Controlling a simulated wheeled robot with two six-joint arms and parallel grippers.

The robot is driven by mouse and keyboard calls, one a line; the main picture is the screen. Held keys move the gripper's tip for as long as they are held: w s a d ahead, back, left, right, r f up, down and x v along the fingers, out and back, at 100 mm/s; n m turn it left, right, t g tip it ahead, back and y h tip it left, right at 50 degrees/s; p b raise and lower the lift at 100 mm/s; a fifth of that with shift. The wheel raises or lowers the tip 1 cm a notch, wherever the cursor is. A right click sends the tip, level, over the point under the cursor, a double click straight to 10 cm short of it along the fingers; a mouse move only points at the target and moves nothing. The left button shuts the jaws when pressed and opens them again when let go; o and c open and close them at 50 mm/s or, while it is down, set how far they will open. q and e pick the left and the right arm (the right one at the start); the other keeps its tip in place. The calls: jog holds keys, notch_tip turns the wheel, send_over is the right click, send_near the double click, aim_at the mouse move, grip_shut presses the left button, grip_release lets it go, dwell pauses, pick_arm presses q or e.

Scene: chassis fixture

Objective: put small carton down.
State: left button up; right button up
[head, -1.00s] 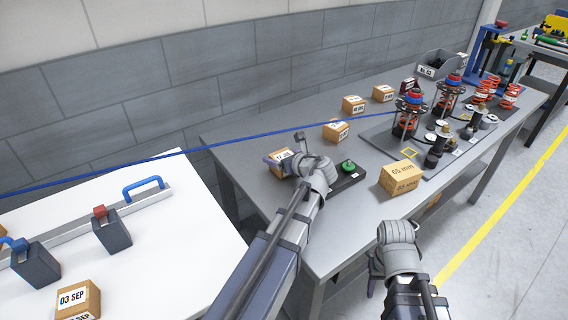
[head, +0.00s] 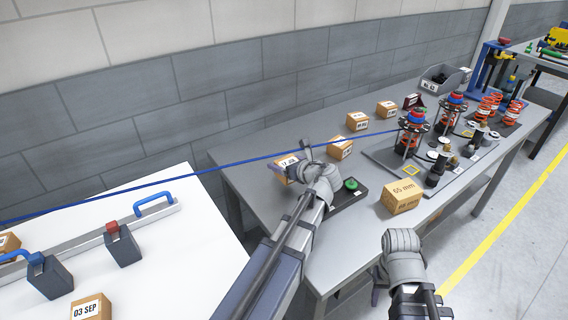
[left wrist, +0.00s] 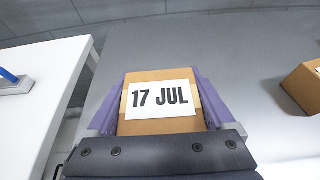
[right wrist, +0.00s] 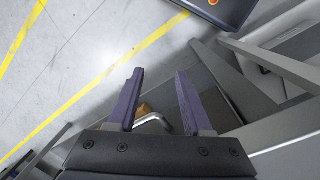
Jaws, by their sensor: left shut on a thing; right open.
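The small carton (head: 283,171) is a brown box with a white label that reads 17 JUL in the left wrist view (left wrist: 158,124). My left gripper (head: 296,174) is shut on it, with a purple finger on each side. The carton is over the near left part of the grey table (head: 258,205), near its left edge; I cannot tell whether it touches the top. My right gripper (right wrist: 160,75) is open and empty, off the table's front edge, above the floor.
A black tray with a green knob (head: 350,185) lies right of the left gripper. A 65 mm carton (head: 402,197) is near the front edge. Several small cartons (head: 341,149) stand behind. A blue line crosses above the table. A white table (head: 180,255) is at left.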

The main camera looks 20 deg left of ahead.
aim_at(284, 158)
pick_arm(q)
notch_tip(284, 158, up, 6)
jog(key=p, duration=0.4)
jog(key=shift+f, duration=0.15)
jog(key=shift+f, duration=0.1)
